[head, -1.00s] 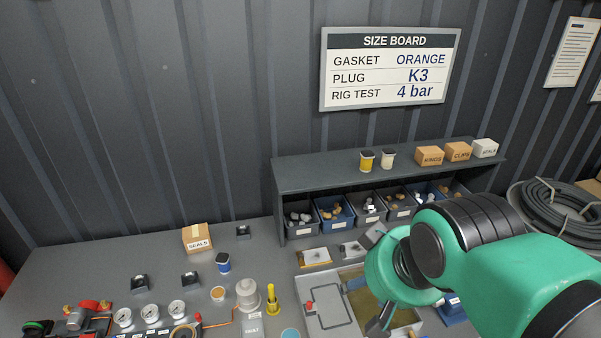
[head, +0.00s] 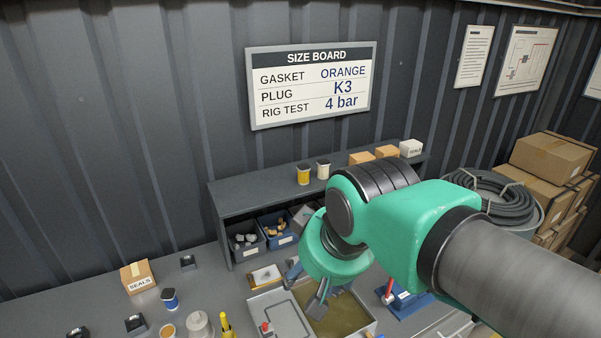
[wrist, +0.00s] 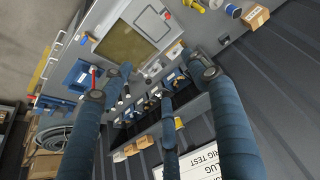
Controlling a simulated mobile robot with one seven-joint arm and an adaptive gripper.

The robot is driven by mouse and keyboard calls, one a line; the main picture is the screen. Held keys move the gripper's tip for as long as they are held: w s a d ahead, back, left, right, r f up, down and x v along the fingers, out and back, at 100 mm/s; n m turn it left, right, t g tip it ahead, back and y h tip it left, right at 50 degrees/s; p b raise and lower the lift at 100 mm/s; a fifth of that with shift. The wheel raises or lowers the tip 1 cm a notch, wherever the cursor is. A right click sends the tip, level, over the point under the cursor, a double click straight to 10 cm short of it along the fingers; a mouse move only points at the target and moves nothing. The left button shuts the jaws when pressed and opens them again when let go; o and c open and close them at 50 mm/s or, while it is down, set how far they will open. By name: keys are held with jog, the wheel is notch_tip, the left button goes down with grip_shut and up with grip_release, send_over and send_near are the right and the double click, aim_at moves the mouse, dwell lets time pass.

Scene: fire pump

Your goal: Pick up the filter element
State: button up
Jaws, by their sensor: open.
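I cannot pick out the filter element for certain in either view. My gripper (head: 306,288) is open and empty, hanging above the grey tray (head: 268,312) with the olive-brown bottom (head: 340,312). In the wrist view my gripper (wrist: 155,72) shows spread blue fingers, with nothing between them. The tray's olive-brown bottom (wrist: 126,43) lies beyond the fingertips there. My arm and hand hide part of the bench and the right side of the shelf bins in the head view.
A dark shelf (head: 250,196) stands behind the tray, carrying a yellow jar (head: 303,174), a pale jar (head: 323,170) and small boxes. Bins sit under it. A SEALS box (head: 138,277) and a blue jar (head: 170,299) are at left. A coiled hose (head: 490,188) is at right.

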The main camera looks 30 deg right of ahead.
jog(key=w+d+r+g+p, duration=0.1)
jog(key=w+d+r+p, duration=0.25)
jog(key=w, duration=0.55)
jog(key=w+d+r+m+g+p, duration=0.15)
jog(key=w+r, duration=0.35)
jog(key=w, duration=0.5)
jog(key=w+d+r+p, duration=0.3)
jog(key=w+d+r, duration=0.1)
jog(key=w, duration=0.5)
jog(key=m+g+p, duration=0.1)
jog(key=g+p, duration=0.2)
jog(key=p, duration=0.5)
send_over(303, 166)
notch_tip(303, 166, down, 9)
jog(key=shift+f, duration=0.15)
jog(key=shift+w+f, duration=0.1)
jog(key=shift+f, duration=0.05)
notch_tip(303, 166, down, 8)
jog(key=shift+f, duration=0.15)
jog(key=shift+f, duration=0.1)
